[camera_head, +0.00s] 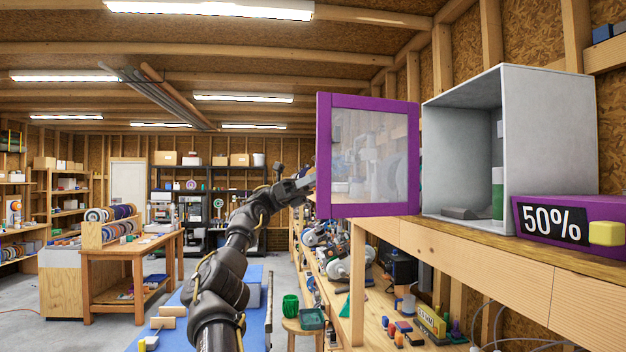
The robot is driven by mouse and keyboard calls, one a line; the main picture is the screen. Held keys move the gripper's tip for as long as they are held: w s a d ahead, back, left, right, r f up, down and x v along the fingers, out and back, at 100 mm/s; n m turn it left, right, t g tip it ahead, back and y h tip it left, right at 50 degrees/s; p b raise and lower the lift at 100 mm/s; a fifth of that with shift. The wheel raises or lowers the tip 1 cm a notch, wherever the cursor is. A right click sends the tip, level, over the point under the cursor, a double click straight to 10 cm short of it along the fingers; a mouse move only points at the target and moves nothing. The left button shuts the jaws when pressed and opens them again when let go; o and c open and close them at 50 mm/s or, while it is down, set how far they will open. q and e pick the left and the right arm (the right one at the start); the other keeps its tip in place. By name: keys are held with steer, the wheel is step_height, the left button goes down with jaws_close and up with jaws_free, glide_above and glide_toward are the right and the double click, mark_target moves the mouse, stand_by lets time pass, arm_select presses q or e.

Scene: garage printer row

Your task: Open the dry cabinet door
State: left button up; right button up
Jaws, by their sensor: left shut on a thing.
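The dry cabinet (548,135) is a light grey box on a wooden shelf at the right. Its door (412,160), a purple frame around a clear pane, stands swung wide out to the left of the box. The cabinet's front is open, and a green and white cylinder (497,195) and a low grey item show inside. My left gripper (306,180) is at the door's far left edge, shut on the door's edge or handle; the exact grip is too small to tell. My right gripper is not in view.
A purple unit reading 50% (552,222) with a yellow block sits right of the cabinet. The wooden shelf (480,262) runs below, over a bench with tools and machines.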

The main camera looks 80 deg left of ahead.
arm_select(q)
steer(key=shift+w, duration=0.15)
steer(key=p+v, duration=0.3)
steer(key=v, duration=0.4)
steer(key=shift+s+a, duration=0.15)
steer(key=shift+s, duration=0.05)
steer(key=shift+s+f, duration=0.1)
steer(key=shift+s, duration=0.05)
stand_by(0.5)
